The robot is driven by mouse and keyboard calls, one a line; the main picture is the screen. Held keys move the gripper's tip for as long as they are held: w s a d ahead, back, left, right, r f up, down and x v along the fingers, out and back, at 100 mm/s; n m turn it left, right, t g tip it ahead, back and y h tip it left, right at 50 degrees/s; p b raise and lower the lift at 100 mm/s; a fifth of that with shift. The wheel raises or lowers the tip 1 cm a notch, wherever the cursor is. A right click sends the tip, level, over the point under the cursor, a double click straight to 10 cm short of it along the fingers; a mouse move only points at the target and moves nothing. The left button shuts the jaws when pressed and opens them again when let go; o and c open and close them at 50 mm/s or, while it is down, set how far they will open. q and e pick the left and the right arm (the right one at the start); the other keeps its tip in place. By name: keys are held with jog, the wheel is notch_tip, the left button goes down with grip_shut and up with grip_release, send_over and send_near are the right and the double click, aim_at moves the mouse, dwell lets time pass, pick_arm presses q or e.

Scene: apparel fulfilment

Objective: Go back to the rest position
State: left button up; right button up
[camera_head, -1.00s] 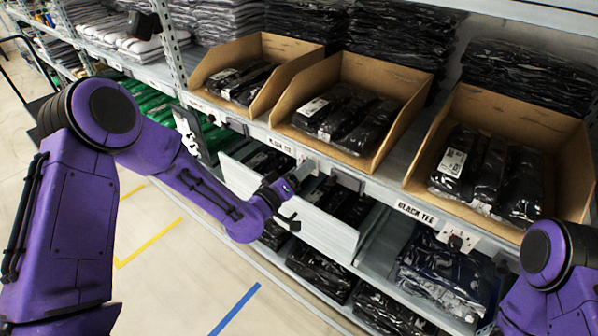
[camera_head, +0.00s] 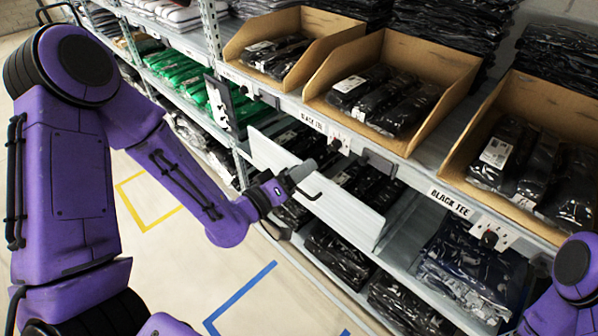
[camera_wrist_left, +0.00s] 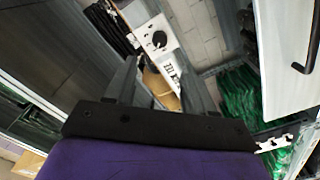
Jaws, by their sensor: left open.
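My left arm, purple, comes in from the left. Its gripper (camera_head: 300,182) is in front of a white drawer front (camera_head: 345,208) with a black handle on the lower shelf level; I cannot tell whether they touch. In the left wrist view the same gripper (camera_wrist_left: 160,80) has its two grey fingers apart with nothing between them. A white panel (camera_wrist_left: 285,60) with a black handle stands to their right there, apart from the fingers. Of my right arm only a purple joint shows at the lower right corner; its gripper is out of view.
Open cardboard bins (camera_head: 385,55) of black packed garments stand on the shelf above, beside a "BLACK TEE" label (camera_head: 450,201). Green packages (camera_head: 183,88) lie on the left shelves. The floor (camera_head: 165,235) with yellow and blue tape is clear.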

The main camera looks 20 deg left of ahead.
pick_arm(q)
jog(key=s+a+f+n+g+y, duration=0.1)
jog(key=s+a+f+g+y, duration=0.2)
jog(key=f, duration=0.5)
jog(key=s+a+f+n+g+y, duration=0.1)
jog(key=s+a+f+g+y, duration=0.25)
jog(key=f, duration=0.45)
jog(key=s+a+f+g+y, duration=0.1)
jog(key=s+f+g, duration=0.2)
jog(key=s+f, duration=0.3)
jog(key=s+a+f+m+g+y, duration=0.1)
jog(key=s+f+g, duration=0.3)
jog(key=s, duration=1)
notch_tip(320, 180, down, 4)
jog(key=shift+s+a+r+y, duration=0.2)
jog(key=shift+s+a+y, duration=0.2)
jog(key=shift+a+y, duration=0.2)
